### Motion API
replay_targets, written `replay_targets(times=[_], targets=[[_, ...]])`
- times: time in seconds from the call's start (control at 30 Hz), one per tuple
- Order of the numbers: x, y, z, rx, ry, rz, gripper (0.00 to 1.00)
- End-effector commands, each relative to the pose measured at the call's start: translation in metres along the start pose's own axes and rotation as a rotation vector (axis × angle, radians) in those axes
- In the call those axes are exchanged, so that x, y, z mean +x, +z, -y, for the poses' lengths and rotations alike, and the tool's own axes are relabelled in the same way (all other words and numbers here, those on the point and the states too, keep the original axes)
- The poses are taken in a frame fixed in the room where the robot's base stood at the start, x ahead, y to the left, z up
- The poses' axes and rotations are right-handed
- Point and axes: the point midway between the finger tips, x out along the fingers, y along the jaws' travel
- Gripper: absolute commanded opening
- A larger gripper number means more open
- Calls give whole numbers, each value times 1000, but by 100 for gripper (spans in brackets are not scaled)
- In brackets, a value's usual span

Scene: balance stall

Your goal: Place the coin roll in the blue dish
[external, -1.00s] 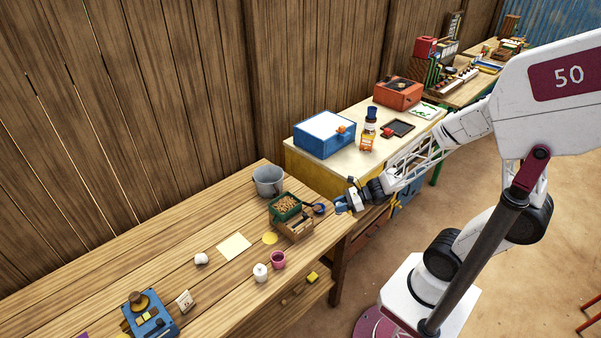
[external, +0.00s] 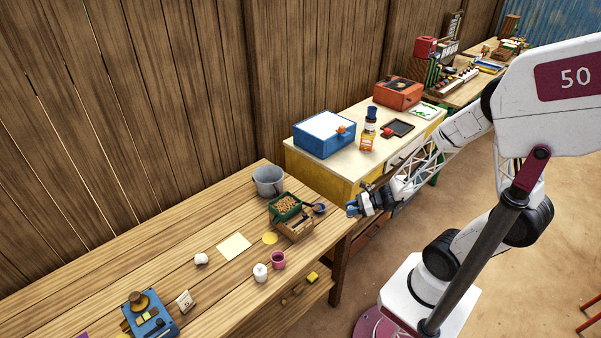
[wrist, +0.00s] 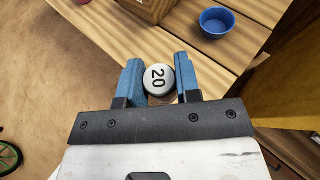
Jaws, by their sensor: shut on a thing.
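The blue dish (external: 319,208) stands at the right end of the wooden table, beside a wooden box. It also shows in the wrist view (wrist: 216,21), at the top right, and looks empty. My gripper (external: 352,209) is just off the table's right corner, to the right of the dish and apart from it. In the wrist view my gripper (wrist: 158,72) has its blue fingers shut on the coin roll (wrist: 157,78). Its pale round end marked "20" faces the camera. The roll's length is mostly hidden, and I cannot make it out in the external view.
The wooden box (external: 295,228) with a green tray of brown pieces (external: 286,206) stands left of the dish. A grey bucket (external: 268,181) is behind it. A pink cup (external: 278,260) and a white jar (external: 261,272) stand near the front edge. A yellow cabinet (external: 318,178) adjoins the table.

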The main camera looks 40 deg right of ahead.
Motion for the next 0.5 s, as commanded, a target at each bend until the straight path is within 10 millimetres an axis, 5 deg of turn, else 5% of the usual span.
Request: replay_targets(times=[0.5], targets=[[4,-9,0,-2,-1,2,0]])
